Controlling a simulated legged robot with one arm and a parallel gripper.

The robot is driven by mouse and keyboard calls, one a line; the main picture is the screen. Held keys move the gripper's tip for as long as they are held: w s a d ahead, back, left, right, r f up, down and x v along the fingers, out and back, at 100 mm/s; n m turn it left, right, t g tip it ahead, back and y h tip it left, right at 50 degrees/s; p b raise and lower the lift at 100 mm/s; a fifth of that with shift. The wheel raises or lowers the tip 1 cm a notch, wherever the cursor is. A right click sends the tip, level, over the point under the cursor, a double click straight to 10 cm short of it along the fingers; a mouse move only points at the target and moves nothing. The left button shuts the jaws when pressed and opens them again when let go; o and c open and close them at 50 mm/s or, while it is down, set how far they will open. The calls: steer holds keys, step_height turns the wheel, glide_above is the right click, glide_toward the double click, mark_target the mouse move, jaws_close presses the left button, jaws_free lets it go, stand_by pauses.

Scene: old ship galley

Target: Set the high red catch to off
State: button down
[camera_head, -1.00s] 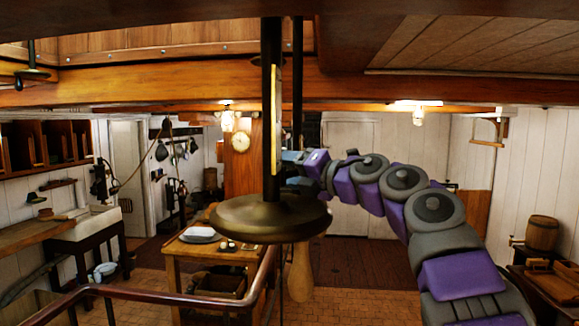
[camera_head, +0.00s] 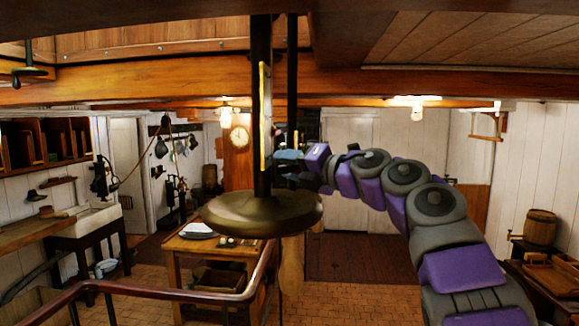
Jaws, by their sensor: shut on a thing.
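I cannot make out a red catch in this view. My gripper (camera_head: 286,156) is at the end of my purple and grey arm, which reaches in from the lower right. It is right beside the dark upright post (camera_head: 261,90), at about mid-height of the picture. Its fingertips are partly hidden by the post. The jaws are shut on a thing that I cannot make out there. A round bronze-coloured disc (camera_head: 262,214) is at the post's lower end, below my gripper.
A brown handrail (camera_head: 160,297) crosses the lower left. A wooden table (camera_head: 215,248) stands behind it. A barrel (camera_head: 540,228) stands on the right. A thick wooden beam (camera_head: 400,86) crosses overhead. The tiled floor (camera_head: 345,300) is clear at lower middle.

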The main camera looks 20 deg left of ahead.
steer(key=shift+a+f, duration=0.1)
steer(key=shift+f, duration=0.15)
steer(key=shift+w+r+n+b, duration=0.1)
steer(key=shift+r+n+b, duration=0.05)
steer(key=shift+n+b, duration=0.3)
steer(key=r+n+y+b, duration=0.1)
steer(key=r+n+y, duration=0.1)
steer(key=n, duration=0.1)
steer(key=shift+b, duration=0.4)
steer(key=shift+s+r+n+y, duration=0.45)
steer(key=shift+r+n+y, duration=0.2)
steer(key=shift+n, duration=0.4)
steer(key=shift+s+d+r+n+g+y+p, duration=0.25)
steer(key=shift+s+r+n+g+y, duration=0.4)
steer(key=shift+n, duration=0.8)
steer(key=shift+s+d+r+n+g+y+p, duration=0.1)
steer(key=shift+s+r+n+g+y+p, duration=0.3)
steer(key=shift+n+g, duration=0.8)
steer(key=shift+s+d+r+n+g+y+p, duration=0.15)
steer(key=shift+s+r+n+g+y, duration=0.45)
steer(key=shift+n, duration=1.15)
steer(key=shift+f, duration=0.1)
